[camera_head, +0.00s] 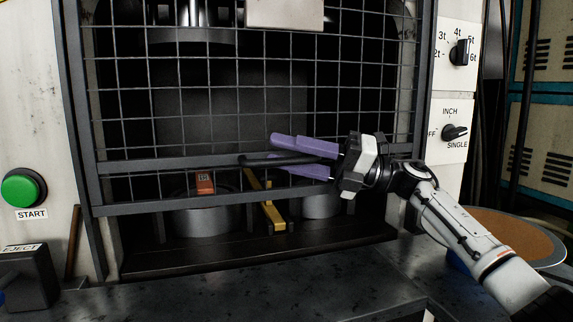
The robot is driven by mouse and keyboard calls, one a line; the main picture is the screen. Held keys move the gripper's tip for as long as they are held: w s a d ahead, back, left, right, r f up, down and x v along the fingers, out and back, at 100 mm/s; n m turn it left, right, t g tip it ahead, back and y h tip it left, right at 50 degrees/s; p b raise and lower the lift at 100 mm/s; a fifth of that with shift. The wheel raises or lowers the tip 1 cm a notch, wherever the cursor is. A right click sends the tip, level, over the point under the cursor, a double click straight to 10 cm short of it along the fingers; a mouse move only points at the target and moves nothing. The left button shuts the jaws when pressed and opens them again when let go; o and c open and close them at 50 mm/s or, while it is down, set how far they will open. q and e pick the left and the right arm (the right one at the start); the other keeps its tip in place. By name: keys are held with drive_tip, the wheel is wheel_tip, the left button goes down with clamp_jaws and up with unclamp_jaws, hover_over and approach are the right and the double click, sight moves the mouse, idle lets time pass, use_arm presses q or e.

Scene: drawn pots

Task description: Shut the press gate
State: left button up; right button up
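The press gate (147,100) is a dark metal frame with wire mesh across the front of the press. Its bottom rail (150,205) hangs above the press bed, leaving an open gap below. A dark handle bar (262,160) runs across the gate's lower part. My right gripper (285,156) comes in from the right, its purple fingers above and below the bar. My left gripper is not in view.
Behind the gate are two round metal dies (202,220), an orange block (205,183) and a yellow bar (265,205). A green START button (20,188) is at left, an EJECT box (25,275) below. Dial switches (459,52) and a round brown-topped stand (520,235) are at right.

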drive_tip(key=shift+d, duration=0.1)
drive_tip(key=v, duration=1.1)
drive_tip(key=shift+d, duration=0.35)
idle(0.6)
drive_tip(key=shift+s+f, duration=0.1)
drive_tip(key=shift+f, duration=0.05)
idle(0.4)
